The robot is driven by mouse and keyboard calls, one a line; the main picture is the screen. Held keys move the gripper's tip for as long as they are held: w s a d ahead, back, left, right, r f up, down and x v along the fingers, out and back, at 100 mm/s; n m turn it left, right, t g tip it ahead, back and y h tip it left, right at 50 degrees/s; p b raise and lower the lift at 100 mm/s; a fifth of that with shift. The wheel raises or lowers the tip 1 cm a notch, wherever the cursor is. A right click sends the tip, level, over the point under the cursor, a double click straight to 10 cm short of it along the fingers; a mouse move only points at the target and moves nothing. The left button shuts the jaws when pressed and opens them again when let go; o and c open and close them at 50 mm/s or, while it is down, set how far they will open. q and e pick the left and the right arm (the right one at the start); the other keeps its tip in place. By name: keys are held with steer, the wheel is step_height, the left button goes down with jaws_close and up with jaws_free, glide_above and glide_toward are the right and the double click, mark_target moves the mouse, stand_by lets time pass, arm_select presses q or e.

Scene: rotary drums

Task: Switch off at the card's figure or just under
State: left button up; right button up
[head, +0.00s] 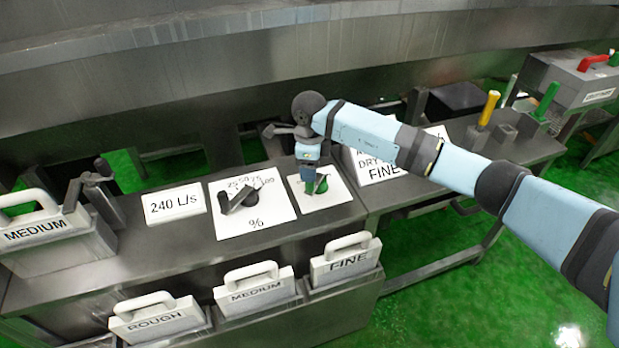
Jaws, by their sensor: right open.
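My right gripper (314,187) points down, open, at a green knob or button (321,184) on a small white plate (341,194). It partly hides the green part, and I cannot tell whether they touch. Left of it is a white plate marked % (276,213) with a scale from 25 to 100 and a dark dial handle (240,200). Further left a white sign (174,204) reads 240 L/s. A white card (374,174) behind my right arm shows "DRY" and "FINE"; the arm hides the rest, and I see no figure on it. My left gripper is not in view.
White-handled blocks marked ROUGH (158,322), MEDIUM (255,291) and FINE (346,264) stand along the front. Another MEDIUM block (38,228) sits at left. Yellow (489,107) and green (546,101) levers and a red-handled box (578,80) are at right.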

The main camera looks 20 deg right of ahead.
steer(key=shift+f, duration=2.4)
jaws_close()
